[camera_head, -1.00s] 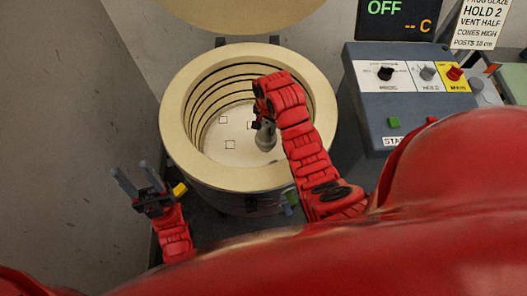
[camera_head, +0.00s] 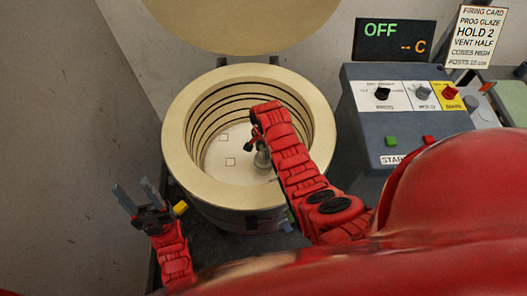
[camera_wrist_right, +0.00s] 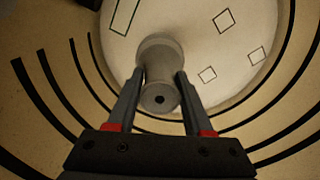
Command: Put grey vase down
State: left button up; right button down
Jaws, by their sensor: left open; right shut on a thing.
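The grey vase (camera_wrist_right: 160,75) is between the fingers of my right gripper (camera_wrist_right: 160,92), which is shut on it. In the head view the vase (camera_head: 262,158) is inside the round kiln (camera_head: 185,125), over the right part of its pale floor (camera_head: 225,150). My right gripper (camera_head: 256,140) reaches down into the kiln and partly hides the vase. I cannot tell whether the vase's base touches the floor. My left gripper (camera_head: 140,200) is open and empty, outside the kiln at its lower left.
Small squares are marked on the kiln floor. The raised lid (camera_head: 240,25) is behind the opening. A control box (camera_head: 400,120) with knobs and buttons stands at the right. A display (camera_head: 395,40) reads OFF, and a firing card (camera_head: 476,36) hangs beside it.

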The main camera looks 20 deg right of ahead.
jog(key=shift+f, duration=0.95)
jog(key=shift+c, duration=1.5)
grip_release()
jog(key=shift+f, duration=0.1)
